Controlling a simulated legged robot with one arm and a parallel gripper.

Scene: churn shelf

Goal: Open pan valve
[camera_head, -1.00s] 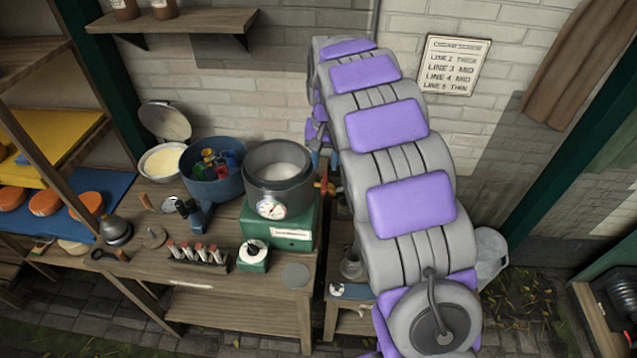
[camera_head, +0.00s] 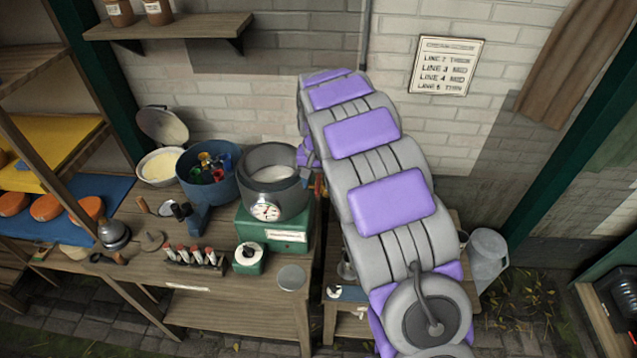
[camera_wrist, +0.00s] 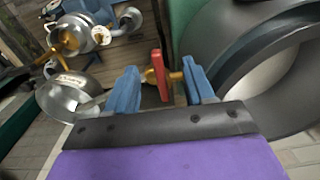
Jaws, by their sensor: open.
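The dark grey pan (camera_head: 255,200) stands on a green scale base with a round dial, and pale contents show inside it. In the wrist view the pan's curved wall (camera_wrist: 235,60) fills the right side. Its valve has a red lever (camera_wrist: 159,75) on a brass stem. My gripper (camera_wrist: 160,72) is open, with one blue finger on each side of the red lever. I cannot tell whether either finger touches it. In the head view my arm hides most of the gripper, and only a little of the valve shows beside the pan.
A blue pot (camera_head: 213,195) of coloured items stands left of the pan. A rack of red-topped vials (camera_head: 195,257) and a green block (camera_head: 250,262) are in front. A metal funnel-like bowl (camera_wrist: 70,97) lies below left in the wrist view. A sign (camera_head: 446,66) hangs on the wall.

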